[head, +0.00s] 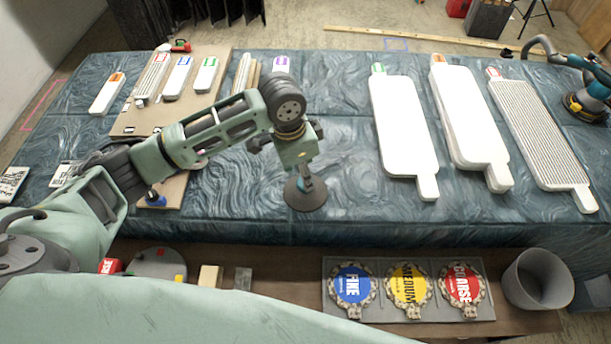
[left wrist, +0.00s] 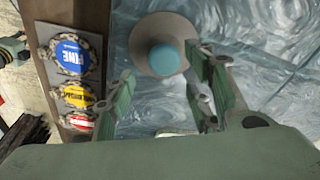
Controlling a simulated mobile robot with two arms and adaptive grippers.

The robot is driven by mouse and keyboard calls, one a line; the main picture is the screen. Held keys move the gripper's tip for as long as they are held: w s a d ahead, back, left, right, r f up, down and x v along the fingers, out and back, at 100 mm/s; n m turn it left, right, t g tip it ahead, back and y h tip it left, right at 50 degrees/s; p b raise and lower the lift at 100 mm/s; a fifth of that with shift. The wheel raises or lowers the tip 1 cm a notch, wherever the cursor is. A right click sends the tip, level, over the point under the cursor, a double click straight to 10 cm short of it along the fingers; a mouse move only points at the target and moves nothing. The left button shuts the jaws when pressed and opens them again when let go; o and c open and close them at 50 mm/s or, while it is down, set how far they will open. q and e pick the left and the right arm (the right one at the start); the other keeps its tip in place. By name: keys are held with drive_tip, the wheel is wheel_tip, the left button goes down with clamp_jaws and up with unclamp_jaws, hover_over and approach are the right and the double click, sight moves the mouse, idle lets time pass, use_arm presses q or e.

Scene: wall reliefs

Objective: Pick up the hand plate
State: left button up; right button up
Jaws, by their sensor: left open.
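The hand plate, as far as I can tell, is a round grey-brown disc (head: 304,198) lying flat on the blue swirled table, below my left gripper (head: 303,168). My right gripper is in neither view.
White long-handled boards (head: 405,125) lie on the right of the blue table (head: 340,215). Smaller tools lie on a brown board (head: 130,122) at left. A front shelf holds a tray (head: 340,313) with blue, yellow and red discs and a grey bucket (head: 538,280).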

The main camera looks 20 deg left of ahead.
sight(295, 195)
use_arm(q)
drive_tip(key=f, duration=0.2)
drive_tip(key=shift+s+d+f+p, duration=0.15)
drive_tip(key=shift+d+f+p, duration=0.1)
drive_tip(key=shift+f+p, duration=0.15)
drive_tip(key=f, duration=0.3)
drive_tip(key=shift+w+d+f, duration=0.15)
drive_tip(key=shift+w+f, duration=0.2)
drive_tip(key=shift+w, duration=0.05)
drive_tip(key=shift+f, duration=0.25)
drive_tip(key=shift+c, duration=0.3)
drive_tip(key=c, duration=1)
drive_tip(key=shift+c, duration=0.7)
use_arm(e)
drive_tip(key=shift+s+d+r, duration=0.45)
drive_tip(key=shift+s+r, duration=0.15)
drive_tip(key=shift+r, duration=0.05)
